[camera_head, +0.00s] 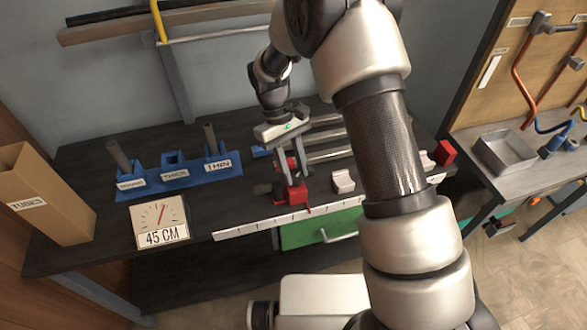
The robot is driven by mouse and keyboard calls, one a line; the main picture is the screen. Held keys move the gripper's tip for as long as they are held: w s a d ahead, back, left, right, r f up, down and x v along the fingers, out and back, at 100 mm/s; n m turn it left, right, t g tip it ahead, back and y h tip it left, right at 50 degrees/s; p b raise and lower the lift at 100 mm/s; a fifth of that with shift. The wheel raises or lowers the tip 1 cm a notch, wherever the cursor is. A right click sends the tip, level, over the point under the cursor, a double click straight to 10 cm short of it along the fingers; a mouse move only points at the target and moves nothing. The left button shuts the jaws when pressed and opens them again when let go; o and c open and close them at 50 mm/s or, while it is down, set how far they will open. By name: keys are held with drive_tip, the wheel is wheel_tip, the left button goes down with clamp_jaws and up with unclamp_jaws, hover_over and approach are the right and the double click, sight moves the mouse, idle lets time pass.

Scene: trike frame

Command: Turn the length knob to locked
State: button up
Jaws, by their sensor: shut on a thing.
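My gripper (288,178) reaches down over the workbench, with its fingers around a red knob-like part (296,196) at the bench's front edge. I take this red part to be the length knob; its lettering and turn position are too small to read, and the fingers hide part of it. It sits just behind a white marked scale strip (245,228). A card (160,220) to the left has a dial with a red needle and reads "45 CM".
A blue rack (190,180) with labelled slots holds two upright grey tubes. A cardboard box (45,205) marked "TUBES" stands at left. A white block (343,181) and silver tubes (325,137) lie right of my gripper. A grey tray (505,152) is on the right bench.

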drive_tip(key=m, duration=0.2)
drive_tip(key=m+y, duration=0.1)
drive_tip(key=shift+d+m+g, duration=0.2)
drive_tip(key=shift+m+g, duration=0.2)
drive_tip(key=shift+w+d+m+y, duration=0.15)
drive_tip(key=shift+m+y, duration=0.75)
drive_tip(key=shift+m, duration=1)
drive_tip(key=o, duration=1)
